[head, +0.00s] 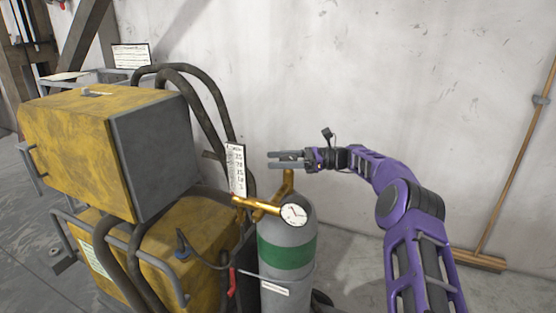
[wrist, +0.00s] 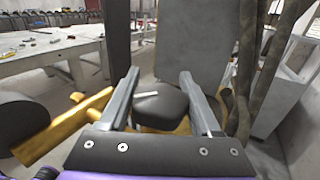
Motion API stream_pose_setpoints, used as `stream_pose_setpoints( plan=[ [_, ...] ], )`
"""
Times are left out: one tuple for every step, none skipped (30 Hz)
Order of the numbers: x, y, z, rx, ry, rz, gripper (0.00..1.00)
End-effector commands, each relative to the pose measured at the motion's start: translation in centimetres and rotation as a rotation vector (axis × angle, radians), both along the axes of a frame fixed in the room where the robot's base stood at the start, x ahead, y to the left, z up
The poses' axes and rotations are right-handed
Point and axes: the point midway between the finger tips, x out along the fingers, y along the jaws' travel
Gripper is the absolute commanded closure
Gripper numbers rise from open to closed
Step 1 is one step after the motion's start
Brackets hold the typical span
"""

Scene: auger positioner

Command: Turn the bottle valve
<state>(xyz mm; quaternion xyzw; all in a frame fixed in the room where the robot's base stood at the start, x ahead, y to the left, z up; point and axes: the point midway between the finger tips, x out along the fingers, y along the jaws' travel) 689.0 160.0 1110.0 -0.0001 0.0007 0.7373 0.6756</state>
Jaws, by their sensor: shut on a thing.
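The grey gas bottle (head: 288,262) with a green band stands upright beside the yellow machine. Brass fittings (head: 262,206) and a round white gauge (head: 294,214) sit at its top. A brass valve stem (head: 289,183) rises to my gripper (head: 272,160), which reaches in from the right above the bottle. In the wrist view, the dark valve knob (wrist: 162,108), with a pale mark on top, lies between the two fingers of my gripper (wrist: 160,78). The gripper is shut on this knob. The lower part of the knob is hidden by the gripper body.
The yellow machine (head: 75,125) with a grey front and dark hoses (head: 205,85) stands left of the bottle. A white wall (head: 400,60) is close behind. A workbench (wrist: 60,50) with tools shows in the wrist view.

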Motion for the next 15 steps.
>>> stream_pose_setpoints(
  plan=[
    [-0.03, 0.07, -0.06, 0.001, -0.002, 0.013, 0.91],
    [-0.05, 0.06, -0.04, 0.001, -0.002, 0.021, 0.91],
    [-0.05, 0.05, -0.01, 0.001, -0.002, 0.029, 0.91],
    [-0.08, 0.02, 0.00, 0.002, -0.002, 0.035, 0.91],
    [-0.11, 0.02, -0.02, 0.002, -0.002, 0.041, 0.91],
    [-0.11, 0.02, -0.01, 0.002, -0.002, 0.047, 0.91],
    [-0.13, 0.03, 0.01, 0.002, -0.002, 0.052, 0.91],
    [-0.16, 0.04, 0.02, 0.001, -0.002, 0.057, 0.91],
    [-0.19, 0.04, -0.01, 0.001, -0.001, 0.063, 0.91],
    [-0.19, 0.04, -0.01, 0.001, -0.002, 0.066, 0.91],
    [-0.20, 0.05, -0.01, 0.001, -0.001, 0.069, 0.91],
    [-0.20, 0.04, 0.03, 0.001, -0.001, 0.072, 0.91],
    [-0.22, 0.03, 0.05, 0.001, -0.001, 0.075, 0.91],
    [-0.23, 0.03, 0.05, 0.001, -0.001, 0.077, 0.91],
    [-0.25, 0.02, 0.05, 0.001, -0.001, 0.079, 0.91]
  ],
)
